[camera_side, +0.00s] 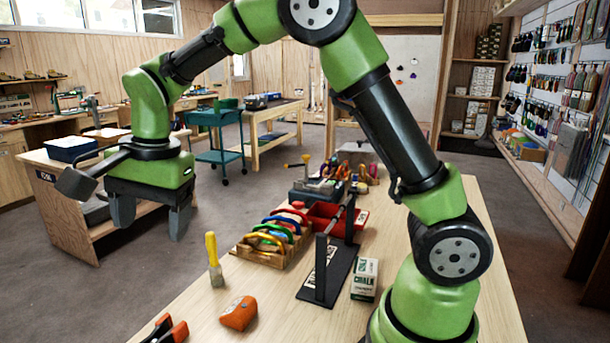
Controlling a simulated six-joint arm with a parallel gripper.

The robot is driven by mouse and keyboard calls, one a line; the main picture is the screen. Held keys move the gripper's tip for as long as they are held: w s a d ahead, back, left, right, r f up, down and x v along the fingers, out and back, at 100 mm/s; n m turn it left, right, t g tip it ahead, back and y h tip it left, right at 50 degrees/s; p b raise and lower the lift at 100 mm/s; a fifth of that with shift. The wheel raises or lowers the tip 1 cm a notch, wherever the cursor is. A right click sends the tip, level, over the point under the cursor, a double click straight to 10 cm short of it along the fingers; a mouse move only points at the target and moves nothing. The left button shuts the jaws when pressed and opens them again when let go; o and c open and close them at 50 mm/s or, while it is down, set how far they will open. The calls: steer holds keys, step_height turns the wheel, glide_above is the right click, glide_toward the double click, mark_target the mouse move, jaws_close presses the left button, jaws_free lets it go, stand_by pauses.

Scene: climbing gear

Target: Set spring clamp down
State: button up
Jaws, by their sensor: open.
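My gripper (151,218) hangs at the upper left with its two grey fingers pointing down and spread apart. Nothing shows between them. A black thing with orange-red ends, which looks like the spring clamp (170,332), lies at the near left of the wooden table (290,318). The bottom edge of the picture cuts it off, so its full shape is hidden. My gripper is well above and to the left of it, apart from it.
An orange climbing hold (239,313) and a yellow-handled brush (214,260) are close by. A wooden rack of coloured gear (272,242), a red bin (330,220), a black stand (326,278) and a chalk box (364,279) occupy the middle. Some bare tabletop surrounds the orange hold.

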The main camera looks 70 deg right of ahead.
steer(key=s+d+r+n+t, duration=0.35)
steer(key=s+r+n, duration=0.25)
steer(key=s+r, duration=0.45)
steer(key=s+d+f+n+t+y, duration=0.1)
steer(key=s+f+n+t, duration=0.1)
steer(key=s, duration=0.8)
steer(key=shift+s+d+f+n, duration=0.2)
steer(key=shift+f+n, duration=0.25)
steer(key=shift+n, duration=0.65)
